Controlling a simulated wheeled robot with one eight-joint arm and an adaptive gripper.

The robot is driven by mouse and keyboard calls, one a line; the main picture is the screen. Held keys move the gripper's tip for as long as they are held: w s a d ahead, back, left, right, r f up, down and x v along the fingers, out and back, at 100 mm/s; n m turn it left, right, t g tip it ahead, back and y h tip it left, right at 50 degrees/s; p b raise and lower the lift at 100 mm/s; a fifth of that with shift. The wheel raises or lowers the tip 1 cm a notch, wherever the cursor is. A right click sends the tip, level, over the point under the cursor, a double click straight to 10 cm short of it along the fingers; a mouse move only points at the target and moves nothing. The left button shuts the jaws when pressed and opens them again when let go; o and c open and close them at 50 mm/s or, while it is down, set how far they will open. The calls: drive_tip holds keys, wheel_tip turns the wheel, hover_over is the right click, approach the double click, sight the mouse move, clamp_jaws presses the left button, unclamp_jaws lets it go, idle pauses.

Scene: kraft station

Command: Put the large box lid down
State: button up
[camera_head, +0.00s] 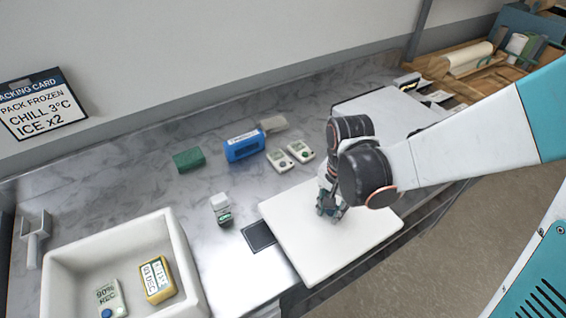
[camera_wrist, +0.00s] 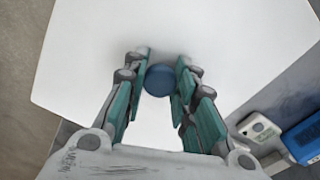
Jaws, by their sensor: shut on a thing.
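The large box lid (camera_head: 310,252) is a flat white slab with rounded corners, at the front edge of the counter in the head view. In the wrist view the lid (camera_wrist: 230,50) fills most of the picture, with a round blue knob (camera_wrist: 159,80) on it. My gripper (camera_head: 331,212) points down over the lid and is shut on the knob. In the wrist view the fingers (camera_wrist: 162,72) stand on both sides of the knob. The lid looks roughly level; I cannot tell if it touches the counter.
An open white box (camera_head: 185,255) at front left holds a yellow pack (camera_head: 157,279) and a white pack (camera_head: 111,298). A dark square (camera_head: 259,236) lies beside the lid. Behind are a small jar (camera_head: 221,210), green block (camera_head: 188,160), blue item (camera_head: 244,146) and two white devices. A pale flat surface (camera_head: 385,108) is at back right.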

sight(314, 195)
drive_tip(key=w+a, duration=0.1)
drive_tip(key=w, duration=0.1)
drive_tip(key=w+a, duration=0.2)
drive_tip(key=w, duration=0.1)
drive_tip(key=shift+w+a+b, duration=0.3)
drive_tip(key=shift+a+b, duration=0.05)
drive_tip(key=shift+a, duration=0.05)
drive_tip(key=shift+w+a+f+b, duration=0.15)
drive_tip(key=shift+f+b, duration=0.55)
drive_tip(key=shift+f, duration=1.05)
drive_tip(key=shift+f, duration=0.2)
drive_tip(key=o, duration=1.1)
drive_tip(key=shift+c, duration=0.2)
drive_tip(key=shift+r, duration=0.15)
wheel_tip(314, 195, up, 12)
drive_tip(key=p, duration=0.3)
